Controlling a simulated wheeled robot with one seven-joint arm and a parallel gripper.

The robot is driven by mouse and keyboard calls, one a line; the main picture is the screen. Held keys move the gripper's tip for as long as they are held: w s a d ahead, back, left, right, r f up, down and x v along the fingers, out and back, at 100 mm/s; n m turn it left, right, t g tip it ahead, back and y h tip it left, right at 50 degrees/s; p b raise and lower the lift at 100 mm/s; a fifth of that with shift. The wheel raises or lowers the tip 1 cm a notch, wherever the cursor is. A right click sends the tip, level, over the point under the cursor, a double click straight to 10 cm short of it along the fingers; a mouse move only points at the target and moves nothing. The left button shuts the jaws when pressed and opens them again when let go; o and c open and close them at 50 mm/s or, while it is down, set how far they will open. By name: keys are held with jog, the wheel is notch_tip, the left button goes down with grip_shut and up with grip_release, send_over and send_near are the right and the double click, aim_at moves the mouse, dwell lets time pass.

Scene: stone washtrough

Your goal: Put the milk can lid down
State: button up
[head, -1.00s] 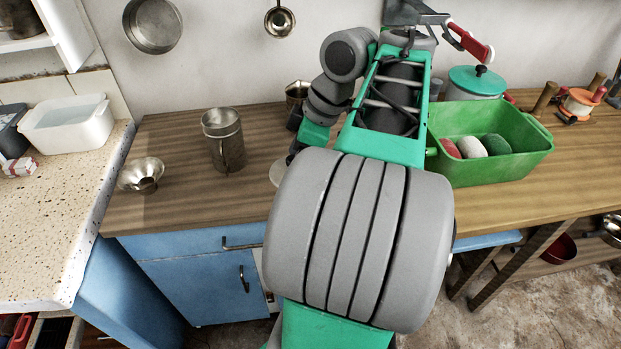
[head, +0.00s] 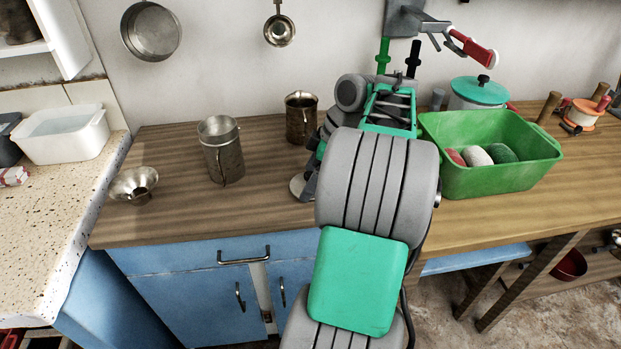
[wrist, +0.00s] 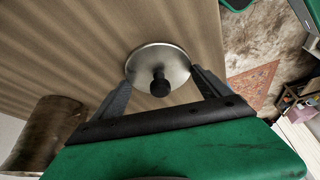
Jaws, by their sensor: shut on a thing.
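The milk can lid (wrist: 176,60) is a round, shiny metal disc with a black knob. My arm hides part of the gripper and the lid's right side.
A tall metal can (head: 222,150) and a funnel (head: 134,185) stand to the left. A darker metal can (head: 300,118) stands just behind the lid. A green bin (head: 495,178) with rounded items is to the right. The counter in front of the tall can is clear.

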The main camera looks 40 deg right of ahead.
jog(key=shift+f, duration=0.15)
jog(key=o, duration=1.1)
jog(key=shift+o, duration=0.2)
